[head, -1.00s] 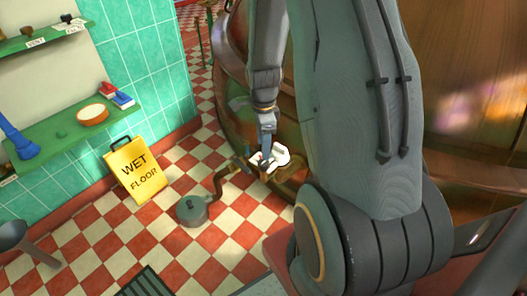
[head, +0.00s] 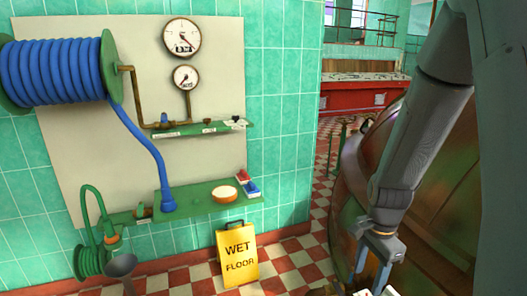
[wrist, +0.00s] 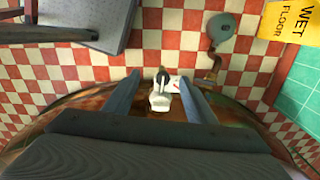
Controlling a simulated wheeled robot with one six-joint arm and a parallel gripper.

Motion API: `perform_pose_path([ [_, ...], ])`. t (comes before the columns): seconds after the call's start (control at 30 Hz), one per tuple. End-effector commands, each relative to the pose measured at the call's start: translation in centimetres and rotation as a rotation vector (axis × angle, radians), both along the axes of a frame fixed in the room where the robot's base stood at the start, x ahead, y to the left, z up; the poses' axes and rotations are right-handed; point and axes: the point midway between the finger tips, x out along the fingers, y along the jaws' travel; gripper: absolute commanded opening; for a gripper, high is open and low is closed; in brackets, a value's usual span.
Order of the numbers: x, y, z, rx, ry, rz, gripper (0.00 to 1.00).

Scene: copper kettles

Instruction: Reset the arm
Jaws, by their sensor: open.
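My gripper (head: 372,277) is at the lower right of the head view, beside the copper kettle (head: 352,190), pointing down. In the wrist view my gripper (wrist: 161,92) has its two fingers wide apart. A small white object with a dark part (wrist: 160,98) shows in the gap between them and seems to lie beyond the fingertips, on the kettle's brown ledge. I see no contact with it. In the head view only a bit of white shows at the bottom edge near the fingers.
A yellow wet floor sign (head: 237,258) stands by the tiled wall. A green shelf (head: 195,200) holds a bowl (head: 223,193) and brushes. A blue hose reel (head: 58,72) hangs at left. A grey-green pot (wrist: 222,28) and a grey slab-like object (wrist: 88,22) show on the checkered floor.

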Motion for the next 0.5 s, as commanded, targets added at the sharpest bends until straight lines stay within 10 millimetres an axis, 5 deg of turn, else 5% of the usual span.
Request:
perform_pose_path([
  [0.03,-1.0,1.4,2.4,-0.002,-0.007,0.139,0.51],
  [0.2,-5.1,5.2,7.6,-0.002,-0.007,0.623,0.51],
  [0.5,-10.9,8.9,12.4,0.002,-0.005,1.230,0.51],
])
